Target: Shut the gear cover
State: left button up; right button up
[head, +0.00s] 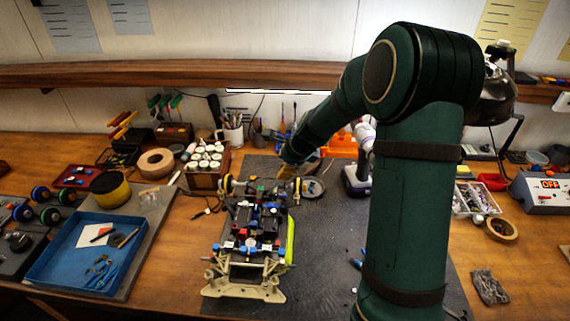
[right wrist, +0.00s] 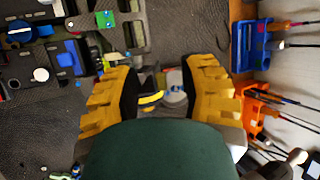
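The racecar chassis (head: 250,262) lies on the dark mat in the middle of the head view, its wheel axle at the far end. Part of it also shows at the upper left of the right wrist view (right wrist: 68,60). I cannot pick out the gear cover for sure among its small black, blue and red parts. My right gripper (head: 288,171) is at the car's far end, partly hidden by my arm. In the right wrist view its two yellow fingers (right wrist: 162,78) stand apart with nothing clasped. A round grey dish (right wrist: 174,92) shows below and between them. My left gripper is out of view.
A blue tray (head: 75,262) with tools lies left. A rack of white jars (head: 207,164) and a pen cup (head: 232,130) stand behind the car. An orange holder (head: 340,146) and a drill (head: 356,178) stand near my right arm. The dark mat (head: 325,270) is mostly clear right of the car.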

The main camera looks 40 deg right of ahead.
jog(key=shift+r, duration=0.1)
jog(key=v, duration=1.1)
jog(key=shift+s+r, duration=0.25)
jog(key=shift+r, duration=0.1)
